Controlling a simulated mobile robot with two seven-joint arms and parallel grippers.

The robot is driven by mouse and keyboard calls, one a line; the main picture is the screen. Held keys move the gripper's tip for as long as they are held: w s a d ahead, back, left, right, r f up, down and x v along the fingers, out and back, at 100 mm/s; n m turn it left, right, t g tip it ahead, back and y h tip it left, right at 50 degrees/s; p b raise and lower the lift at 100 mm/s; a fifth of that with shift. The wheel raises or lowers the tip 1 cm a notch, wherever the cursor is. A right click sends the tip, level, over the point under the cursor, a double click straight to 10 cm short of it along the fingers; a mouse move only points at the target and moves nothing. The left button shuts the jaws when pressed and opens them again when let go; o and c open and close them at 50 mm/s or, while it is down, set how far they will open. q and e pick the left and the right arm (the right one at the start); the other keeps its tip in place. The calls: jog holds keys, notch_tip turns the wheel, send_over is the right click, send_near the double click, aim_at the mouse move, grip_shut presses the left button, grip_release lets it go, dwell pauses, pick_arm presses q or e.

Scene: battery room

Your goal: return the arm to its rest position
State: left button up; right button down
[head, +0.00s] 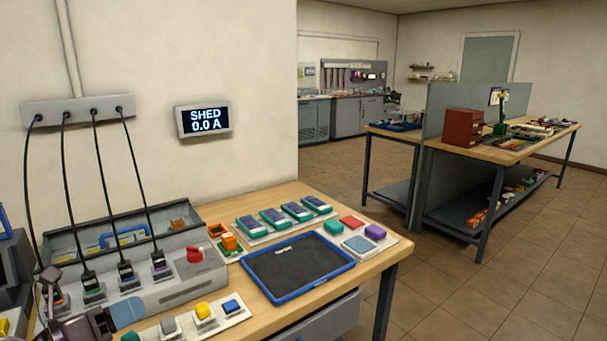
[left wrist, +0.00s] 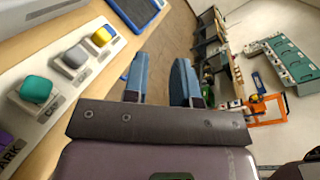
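My left gripper (head: 128,312) is at the bottom left of the head view, over the front left part of the wooden bench (head: 283,198). It is close to the white strip of coloured buttons (head: 222,320). In the left wrist view, its two blue fingers (left wrist: 163,80) stand apart with only floor showing between them, so it is open and empty. The teal button (left wrist: 37,90), grey button (left wrist: 70,60) and yellow button (left wrist: 101,37) lie to the left of the fingers there. My right gripper is in neither view.
A grey charger unit (head: 180,278) with plugged cables stands behind the gripper. A blue-rimmed dark tray (head: 300,268) and several teal-and-dark packs (head: 274,218) are farther right on the bench. A wall display (head: 204,120) reads "SHED 0.0 A". The floor (head: 480,300) at right is clear.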

pick_arm(q)
jog(key=s+a+f+n+y, duration=0.2)
jog(key=s+f+n+y, duration=0.35)
jog(key=n, duration=0.75)
jog(key=s+a+f+n+y, duration=0.3)
jog(key=f+n+y, duration=0.3)
jog(key=n+y, duration=0.5)
jog(key=s+d+f+n+g+h, duration=0.3)
jog(key=s+d+f+n+g, duration=0.25)
jog(key=s, duration=0.35)
jog(key=s+d+f+n+g+h, duration=0.35)
jog(key=s+f+n+g, duration=0.2)
jog(key=s, duration=0.25)
jog(key=w+f+t, duration=0.8)
jog(key=shift+d, duration=0.45)
jog(key=shift+r, duration=0.1)
